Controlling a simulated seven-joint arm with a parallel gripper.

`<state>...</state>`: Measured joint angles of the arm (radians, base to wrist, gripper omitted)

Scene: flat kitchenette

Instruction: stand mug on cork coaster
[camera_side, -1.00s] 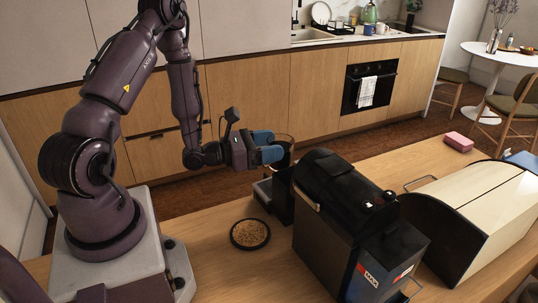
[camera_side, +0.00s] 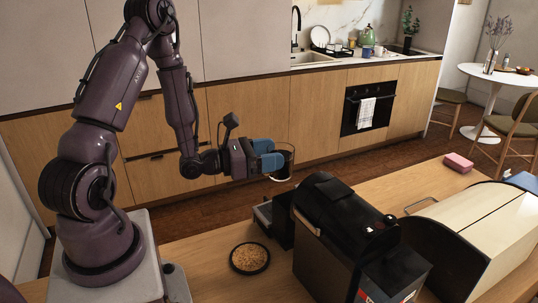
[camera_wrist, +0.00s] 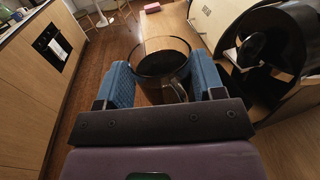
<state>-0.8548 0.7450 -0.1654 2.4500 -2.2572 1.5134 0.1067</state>
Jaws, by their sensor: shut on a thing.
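My gripper (camera_side: 276,155) has blue finger pads and is shut on a dark, glassy mug (camera_side: 285,166). The mug is upright in the air, behind and above the coffee machine's tray. In the wrist view the mug (camera_wrist: 162,64) sits between both fingers (camera_wrist: 162,82), with its round rim facing up and a handle partly visible on the near side. The cork coaster (camera_side: 249,257), a round tan disc with a dark rim, lies flat and bare on the wooden counter, below the mug and slightly to its left. The coaster is not seen in the wrist view.
A black coffee machine (camera_side: 337,222) stands right of the coaster, with its dark tray (camera_side: 264,215) toward the mug. A cream and black bread box (camera_side: 475,229) and a pink block (camera_side: 458,163) are farther right. Bare counter (camera_side: 205,248) lies left of the coaster.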

